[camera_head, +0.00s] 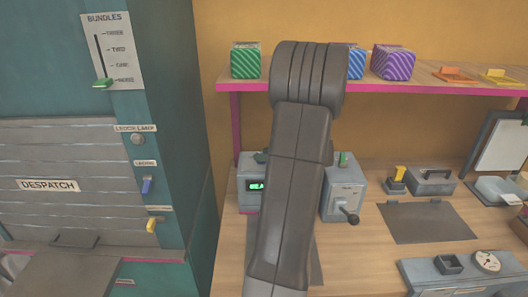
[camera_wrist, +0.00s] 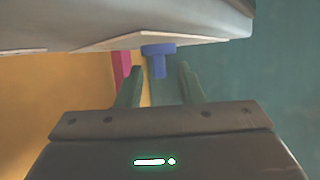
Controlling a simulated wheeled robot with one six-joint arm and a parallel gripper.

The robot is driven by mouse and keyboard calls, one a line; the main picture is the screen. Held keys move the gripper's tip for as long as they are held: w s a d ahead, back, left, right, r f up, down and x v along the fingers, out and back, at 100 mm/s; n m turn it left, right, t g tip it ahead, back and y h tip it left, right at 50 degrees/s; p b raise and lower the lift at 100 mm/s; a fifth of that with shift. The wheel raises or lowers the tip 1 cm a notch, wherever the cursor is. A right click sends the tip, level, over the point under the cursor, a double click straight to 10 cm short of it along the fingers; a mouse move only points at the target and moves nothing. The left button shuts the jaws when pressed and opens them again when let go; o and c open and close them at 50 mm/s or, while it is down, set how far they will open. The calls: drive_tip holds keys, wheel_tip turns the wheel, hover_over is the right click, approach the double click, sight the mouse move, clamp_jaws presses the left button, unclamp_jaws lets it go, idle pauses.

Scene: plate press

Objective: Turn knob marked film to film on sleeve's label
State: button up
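In the wrist view, my gripper (camera_wrist: 158,82) has its two greenish fingers apart with nothing held between them. A blue T-shaped knob (camera_wrist: 159,58) shows just beyond the fingertips, roughly in line with the gap. It sits below a pale grey body (camera_wrist: 120,20) with a white plate edge; I cannot tell whether the fingers touch it. No film marking is readable on it. In the head view my arm hides my gripper and part of the bench. A grey box (camera_head: 344,200) with a dark crank handle stands right of my arm. I cannot identify the sleeve or its label.
A teal cabinet (camera_head: 178,90) with a despatch shutter (camera_head: 60,160), slider and small blue and yellow levers stands left. A shelf (camera_head: 430,78) holds striped packages, including a purple one (camera_head: 393,63). A dark mat (camera_head: 428,222) lies on the bench; a dial (camera_head: 487,261) is front right.

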drive_tip(key=shift+w+a+f, duration=0.1)
drive_tip(key=shift+w+a, duration=0.05)
drive_tip(key=shift+a, duration=0.05)
clamp_jaws()
